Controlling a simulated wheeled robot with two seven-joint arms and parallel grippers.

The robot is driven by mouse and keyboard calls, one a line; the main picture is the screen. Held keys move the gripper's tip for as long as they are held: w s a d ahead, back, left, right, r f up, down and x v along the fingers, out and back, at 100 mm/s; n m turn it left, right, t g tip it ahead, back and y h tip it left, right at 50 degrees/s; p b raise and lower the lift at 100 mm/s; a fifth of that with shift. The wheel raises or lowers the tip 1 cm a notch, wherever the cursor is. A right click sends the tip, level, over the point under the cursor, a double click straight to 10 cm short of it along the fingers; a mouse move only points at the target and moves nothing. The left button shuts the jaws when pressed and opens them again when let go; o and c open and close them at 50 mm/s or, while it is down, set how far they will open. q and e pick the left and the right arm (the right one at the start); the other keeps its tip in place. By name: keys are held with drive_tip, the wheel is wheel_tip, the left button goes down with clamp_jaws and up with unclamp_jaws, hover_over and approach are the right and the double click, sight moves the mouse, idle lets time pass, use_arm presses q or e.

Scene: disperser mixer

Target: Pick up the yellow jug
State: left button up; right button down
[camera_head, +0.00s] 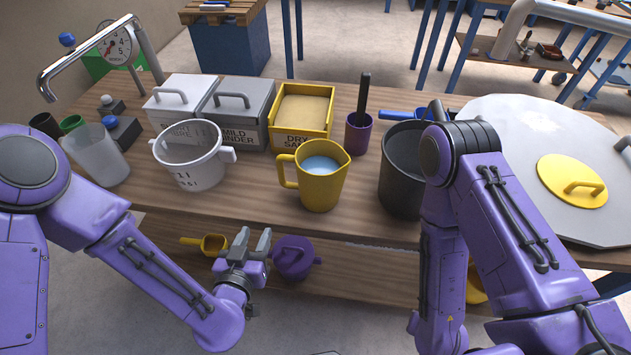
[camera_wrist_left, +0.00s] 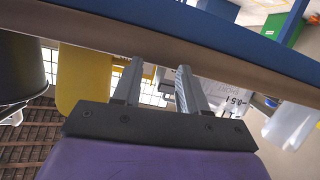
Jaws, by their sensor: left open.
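The yellow jug (camera_head: 322,185) stands upright near the front edge of the wooden table, with light blue contents inside. Its handle is on its left side. My left gripper (camera_head: 250,242) is open and empty, in front of the table edge, below and left of the jug and apart from it. In the left wrist view the open fingers (camera_wrist_left: 158,85) point towards the table edge, and a yellow surface that looks like the jug (camera_wrist_left: 82,78) shows beyond it on the left. My right arm shows in the head view, but its gripper does not.
A white pot (camera_head: 190,160) stands left of the jug and a dark grey bucket (camera_head: 400,175) right of it. Behind are a yellow box (camera_head: 300,140) and a purple cup (camera_head: 358,135). A purple lidded item (camera_head: 292,258) and yellow scoop (camera_head: 212,245) lie on the lower shelf.

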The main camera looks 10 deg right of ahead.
sight(280, 171)
use_arm(q)
drive_tip(key=w+d+r+t, duration=0.1)
drive_tip(key=r, duration=0.2)
drive_tip(key=w+d+r+m+t+h, duration=0.1)
drive_tip(key=d+r, duration=0.1)
drive_tip(key=w+d+r+t, duration=0.1)
drive_tip(key=r, duration=0.2)
drive_tip(key=shift+w+d+r+m+h, duration=0.2)
drive_tip(key=shift+d+r+m+h, duration=0.1)
drive_tip(key=shift+d, duration=0.05)
drive_tip(key=x, duration=0.3)
drive_tip(key=p+x, duration=0.1)
drive_tip(key=x, duration=0.5)
drive_tip(key=shift+w+a+f, duration=0.15)
drive_tip(key=shift+f, duration=0.2)
clamp_jaws()
